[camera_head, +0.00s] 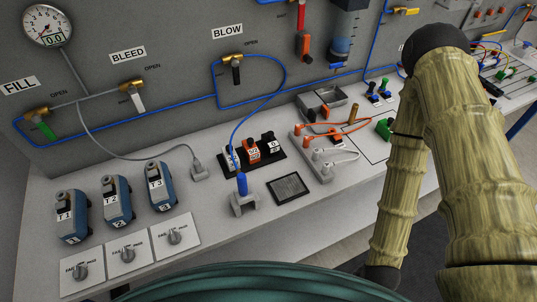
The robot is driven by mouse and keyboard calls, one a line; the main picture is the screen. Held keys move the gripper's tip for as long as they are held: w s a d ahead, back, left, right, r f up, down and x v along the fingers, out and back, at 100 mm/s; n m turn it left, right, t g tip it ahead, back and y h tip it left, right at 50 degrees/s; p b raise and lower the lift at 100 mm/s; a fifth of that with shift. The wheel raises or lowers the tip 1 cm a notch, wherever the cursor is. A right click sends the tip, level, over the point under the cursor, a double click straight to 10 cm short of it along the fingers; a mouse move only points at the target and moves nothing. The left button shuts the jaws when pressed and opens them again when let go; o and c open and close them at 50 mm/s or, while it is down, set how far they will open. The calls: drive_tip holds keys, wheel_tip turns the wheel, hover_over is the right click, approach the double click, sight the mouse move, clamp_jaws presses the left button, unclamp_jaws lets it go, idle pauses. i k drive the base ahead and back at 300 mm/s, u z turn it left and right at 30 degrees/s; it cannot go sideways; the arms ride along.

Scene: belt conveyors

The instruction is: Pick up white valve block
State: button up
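Several small blocks stand in a row on a black base (279,157) near the middle of the bench. The white block (231,157) is at the left end, with an orange block (253,150) and a black block (269,142) to its right. The white block looks like the white valve block, though its detail is too small to be sure. My bamboo-textured arm (457,140) fills the right side, well apart from these blocks. My gripper does not show.
Three blue-grey units (117,203) and three knob plates (128,254) occupy the bench's left. A blue-topped grey fitting (243,202) and a dark grille (289,188) stand in front of the blocks. Valves and hoses line the wall.

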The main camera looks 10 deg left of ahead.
sight(227, 156)
drive_tip(key=z, duration=2.25)
drive_tip(key=k, duration=0.85)
drive_tip(key=u, duration=2.65)
